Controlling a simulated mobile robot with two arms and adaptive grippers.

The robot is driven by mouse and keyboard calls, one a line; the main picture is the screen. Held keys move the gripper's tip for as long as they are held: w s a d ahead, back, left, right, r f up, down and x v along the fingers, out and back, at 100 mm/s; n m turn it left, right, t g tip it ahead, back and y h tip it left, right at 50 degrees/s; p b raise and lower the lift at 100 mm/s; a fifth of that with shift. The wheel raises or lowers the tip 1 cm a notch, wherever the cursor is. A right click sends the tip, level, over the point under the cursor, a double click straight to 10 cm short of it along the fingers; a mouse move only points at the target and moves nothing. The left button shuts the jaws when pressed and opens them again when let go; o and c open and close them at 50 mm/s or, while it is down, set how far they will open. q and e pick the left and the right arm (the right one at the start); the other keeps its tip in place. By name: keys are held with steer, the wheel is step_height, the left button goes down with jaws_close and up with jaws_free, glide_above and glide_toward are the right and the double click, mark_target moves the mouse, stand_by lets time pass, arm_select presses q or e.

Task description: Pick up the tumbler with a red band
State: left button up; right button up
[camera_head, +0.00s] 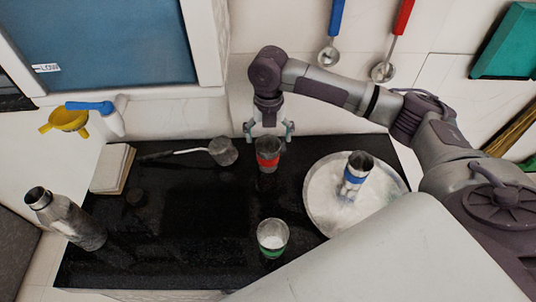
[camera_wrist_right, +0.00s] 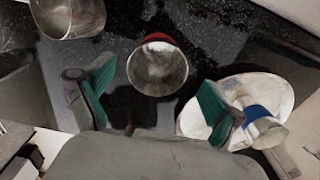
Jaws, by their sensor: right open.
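The tumbler with a red band (camera_head: 268,156) stands upright on the black counter at the back, in the head view. In the right wrist view the red-banded tumbler (camera_wrist_right: 157,68) shows its open mouth, ahead of and between the fingers. My right gripper (camera_head: 269,134) is open, just above and behind this tumbler, with its fingers spread to either side. The right wrist view shows the two green-padded fingers (camera_wrist_right: 160,100) apart with nothing between them. Whether a finger touches the tumbler cannot be told. My left gripper is not in view.
A green-banded tumbler (camera_head: 272,240) stands nearer the front. A ladle (camera_head: 222,151) lies just left of the red-banded tumbler. A metal bottle (camera_head: 68,220) is at left.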

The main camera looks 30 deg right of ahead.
mark_target(268, 156)
step_height(268, 156, down, 3)
steer(key=shift+r, duration=0.1)
steer(key=f, duration=0.2)
steer(key=f+p, duration=0.1)
steer(key=f, duration=0.1)
steer(key=shift+s+a+f, duration=0.1)
steer(key=shift+s+a, duration=0.05)
steer(key=shift+s, duration=0.05)
steer(key=shift+w+f, duration=0.1)
steer(key=shift+f, duration=0.4)
steer(key=c, duration=1)
